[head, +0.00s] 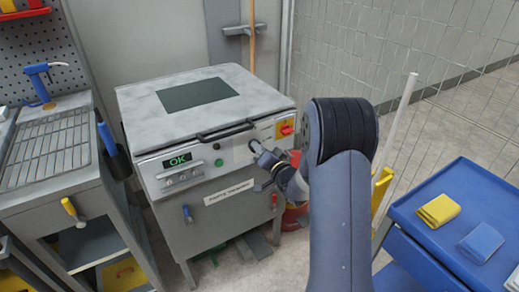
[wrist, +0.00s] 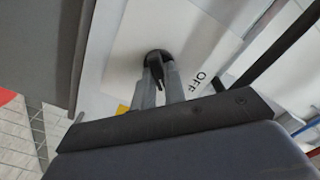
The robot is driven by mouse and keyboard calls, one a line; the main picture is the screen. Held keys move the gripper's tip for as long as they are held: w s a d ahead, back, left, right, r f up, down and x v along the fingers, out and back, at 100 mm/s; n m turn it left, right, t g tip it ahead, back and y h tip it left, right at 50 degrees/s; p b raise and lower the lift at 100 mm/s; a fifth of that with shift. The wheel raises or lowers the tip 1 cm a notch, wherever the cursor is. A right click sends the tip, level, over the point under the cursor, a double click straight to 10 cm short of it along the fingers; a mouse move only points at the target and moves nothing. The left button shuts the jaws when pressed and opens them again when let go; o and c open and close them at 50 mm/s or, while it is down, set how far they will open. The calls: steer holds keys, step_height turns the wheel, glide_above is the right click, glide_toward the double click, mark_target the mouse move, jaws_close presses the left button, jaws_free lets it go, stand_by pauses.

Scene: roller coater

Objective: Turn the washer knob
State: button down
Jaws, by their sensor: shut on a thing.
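The washer (head: 205,130) is a grey machine with a light top and a white front panel. Its black knob (wrist: 157,60) sits on a white plate in the wrist view, with the letters OFF printed beside it. My gripper (wrist: 160,82) is shut on the knob, one grey finger on each side of its pointer. In the head view my gripper (head: 258,150) meets the right part of the front panel. My arm hides part of the panel there, and the knob is too small to make out. A green OK display (head: 178,160) is lit at the panel's left.
A red and yellow switch (head: 286,129) is right of the knob area. A black lid handle (head: 225,132) runs above it. A grey sink bench (head: 50,165) stands left. A blue cart (head: 450,215) with folded cloths stands right. A red bucket (head: 294,217) is behind my arm.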

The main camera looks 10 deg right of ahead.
steer(key=c, duration=1.5)
jaws_free()
steer(key=shift+o, duration=0.2)
steer(key=shift+s, duration=0.1)
steer(key=v, duration=1)
steer(key=shift+s+d, duration=0.15)
steer(key=shift+s, duration=0.15)
steer(key=shift+w, duration=0.1)
steer(key=x, duration=1)
steer(key=shift+w, duration=0.3)
steer(key=shift+s, duration=0.1)
